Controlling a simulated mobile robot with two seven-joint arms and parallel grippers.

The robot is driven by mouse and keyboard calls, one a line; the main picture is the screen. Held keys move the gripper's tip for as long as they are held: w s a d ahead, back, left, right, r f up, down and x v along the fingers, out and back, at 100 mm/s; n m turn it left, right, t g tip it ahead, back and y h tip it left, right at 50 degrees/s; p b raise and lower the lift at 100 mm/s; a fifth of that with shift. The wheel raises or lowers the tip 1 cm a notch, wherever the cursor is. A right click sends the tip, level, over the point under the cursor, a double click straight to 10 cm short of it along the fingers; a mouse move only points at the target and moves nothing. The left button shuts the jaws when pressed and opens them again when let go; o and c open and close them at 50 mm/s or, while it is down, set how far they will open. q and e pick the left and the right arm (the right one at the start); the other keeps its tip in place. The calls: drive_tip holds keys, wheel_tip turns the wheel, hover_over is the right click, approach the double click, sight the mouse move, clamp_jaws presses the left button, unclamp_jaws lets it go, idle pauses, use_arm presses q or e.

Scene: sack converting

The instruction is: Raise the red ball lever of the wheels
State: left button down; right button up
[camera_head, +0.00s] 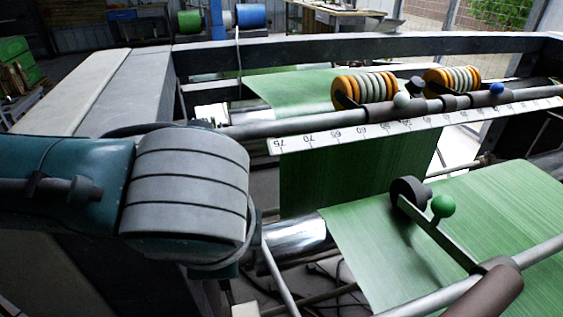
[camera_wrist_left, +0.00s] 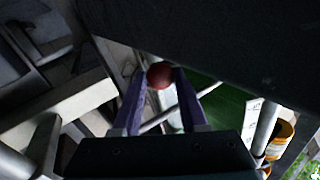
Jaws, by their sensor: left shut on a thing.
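In the left wrist view, the red ball (camera_wrist_left: 159,75) sits between the two purple fingertips of my left gripper (camera_wrist_left: 160,78). The gripper is shut on it, one finger on each side. The lever's arm and the wheels it belongs to cannot be made out there. In the head view, neither the red ball nor my grippers can be seen. Orange and grey wheels (camera_head: 365,88) sit on the cross bar there, with a second set (camera_head: 452,79) to the right. My right gripper is in neither view.
A green-ball lever (camera_head: 443,206) with a dark roller rests over the green sheet (camera_head: 500,215). White-ball and blue-ball levers (camera_head: 497,88) stand by the wheels. A ruler strip (camera_head: 330,136) runs below the bar. In the wrist view, a dark beam (camera_wrist_left: 220,45) passes close above the fingers.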

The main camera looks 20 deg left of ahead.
use_arm(q)
drive_tip(key=shift+s+f, duration=0.1)
drive_tip(key=shift+f, duration=0.1)
drive_tip(key=shift+c, duration=2.3)
unclamp_jaws()
drive_tip(key=shift+r, duration=0.15)
drive_tip(key=p+v, duration=0.2)
drive_tip(key=v, duration=0.7)
drive_tip(key=shift+s+r, duration=0.15)
drive_tip(key=shift+r, duration=0.2)
drive_tip(key=shift+d, duration=0.15)
